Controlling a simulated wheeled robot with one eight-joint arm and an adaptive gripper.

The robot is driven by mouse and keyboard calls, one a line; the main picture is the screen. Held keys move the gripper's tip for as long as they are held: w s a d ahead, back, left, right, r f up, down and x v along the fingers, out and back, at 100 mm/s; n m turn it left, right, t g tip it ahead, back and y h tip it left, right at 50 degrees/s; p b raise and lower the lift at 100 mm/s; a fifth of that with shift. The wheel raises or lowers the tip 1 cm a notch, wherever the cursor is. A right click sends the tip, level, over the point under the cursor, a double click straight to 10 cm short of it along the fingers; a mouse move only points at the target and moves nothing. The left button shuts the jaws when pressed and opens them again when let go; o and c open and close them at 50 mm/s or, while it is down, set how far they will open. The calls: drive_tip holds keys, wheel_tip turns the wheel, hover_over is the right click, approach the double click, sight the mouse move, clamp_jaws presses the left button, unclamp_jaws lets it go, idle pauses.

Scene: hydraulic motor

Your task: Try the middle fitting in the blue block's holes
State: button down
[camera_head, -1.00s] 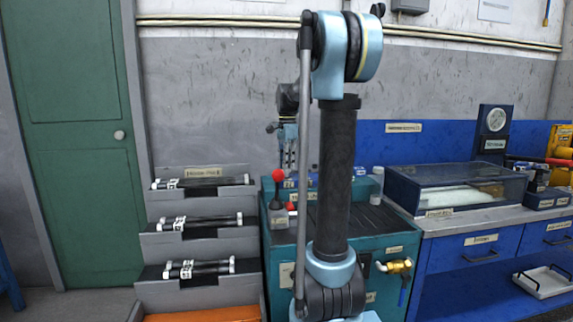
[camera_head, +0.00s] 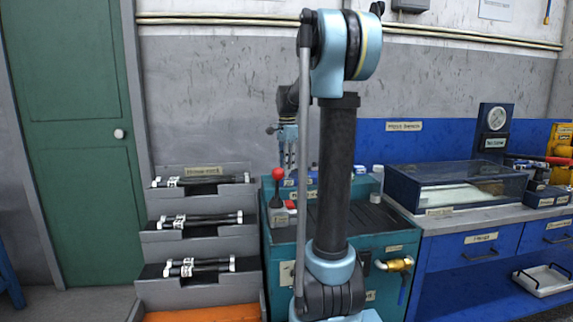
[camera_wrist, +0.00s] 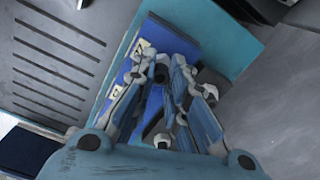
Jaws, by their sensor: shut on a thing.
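The blue block (camera_wrist: 176,33) lies under my gripper (camera_wrist: 161,70) in the wrist view, with pale labels on its top. My gripper comes in from the bottom of that view, its fingers closed around a small dark fitting (camera_wrist: 161,75). The fingers hide most of the fitting and part of the block. I cannot tell whether the fitting touches the block or sits in a hole. In the head view my gripper (camera_head: 288,136) points down above the teal bench (camera_head: 383,246), partly behind my arm. The block is mostly hidden there.
A red-knobbed lever (camera_head: 278,175) stands at the bench's left, close to my gripper. A grooved dark tray (camera_wrist: 58,50) lies left of the block in the wrist view. A stepped hose rack (camera_head: 200,238) stands left, and a clear-lidded case (camera_head: 458,186) right.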

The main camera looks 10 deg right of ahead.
drive_tip(key=shift+f, duration=0.7)
idle(0.4)
drive_tip(key=c, duration=1.5)
unclamp_jaws()
wheel_tip(320, 180, up, 12)
drive_tip(key=shift+f, duration=0.1)
